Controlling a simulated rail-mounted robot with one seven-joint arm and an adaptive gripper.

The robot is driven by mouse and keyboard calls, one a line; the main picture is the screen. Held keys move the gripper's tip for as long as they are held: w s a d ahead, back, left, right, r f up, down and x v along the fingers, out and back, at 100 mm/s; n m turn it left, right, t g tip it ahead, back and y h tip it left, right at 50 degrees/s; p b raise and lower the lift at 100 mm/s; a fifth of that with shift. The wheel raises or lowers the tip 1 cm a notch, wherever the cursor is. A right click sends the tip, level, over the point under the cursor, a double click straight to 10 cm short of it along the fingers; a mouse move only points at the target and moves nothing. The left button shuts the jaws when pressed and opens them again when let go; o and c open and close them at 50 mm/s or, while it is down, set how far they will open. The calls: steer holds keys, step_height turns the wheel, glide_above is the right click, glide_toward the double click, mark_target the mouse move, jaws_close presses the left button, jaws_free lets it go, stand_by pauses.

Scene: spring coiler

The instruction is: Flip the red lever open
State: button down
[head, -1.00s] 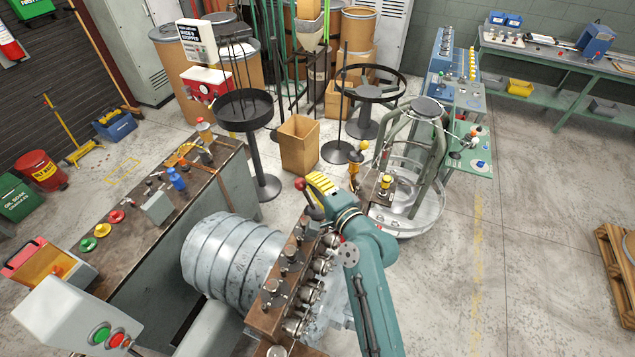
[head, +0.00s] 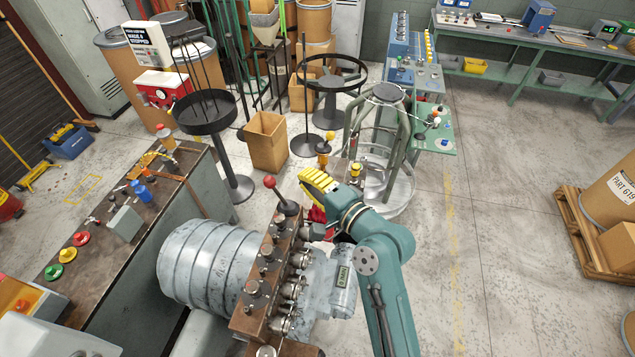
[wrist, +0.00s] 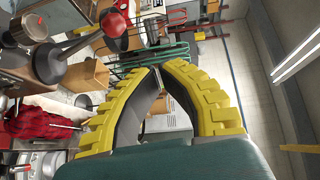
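The red lever shows in the head view as a red ball knob (head: 270,181) on a dark stem, rising from the far end of the brown machine block (head: 250,318). In the wrist view the red knob (wrist: 113,23) is at upper left, its stem running down left to a round metal base. My gripper (head: 308,180) has yellow ridged fingers and is just right of the knob in the head view, apart from it. In the wrist view the fingertips (wrist: 161,68) come together with nothing held between them. The knob lies outside the fingers, left of them.
A ribbed grey drum (head: 205,262) is left of the block. A workbench (head: 100,235) with colored buttons stands farther left. A cardboard bin (head: 267,142) and black round stands are behind. A red cloth-like thing (wrist: 38,125) shows at left.

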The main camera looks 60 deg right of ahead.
steer(key=s, duration=0.1)
steer(key=s+a+r, duration=0.1)
steer(key=s+r, duration=0.1)
steer(key=shift+s+a+r, duration=0.15)
steer(key=shift+s+a, duration=0.15)
steer(key=shift+s, duration=0.1)
steer(key=w+a+r+n+t+y+p, duration=0.1)
steer(key=w+a+r+n+y, duration=0.3)
steer(key=a, duration=0.4)
steer(key=w+a+r+n+t+y+p, duration=0.1)
steer(key=w+a+r+n, duration=0.1)
steer(key=w+a+r, duration=0.4)
steer(key=w+a+r+n+t+y+p, duration=0.1)
steer(key=w+a+r+n+y, duration=0.2)
steer(key=a+r, duration=0.45)
steer(key=s+a+r+n+t+y+p, duration=0.15)
steer(key=s+a+r+n, duration=0.25)
steer(key=a+r+n, duration=0.55)
steer(key=s+d+r+n+t+h, duration=0.1)
steer(key=s+d+r+n+h, duration=0.1)
steer(key=s+h, duration=0.3)
steer(key=shift+s+r, duration=0.15)
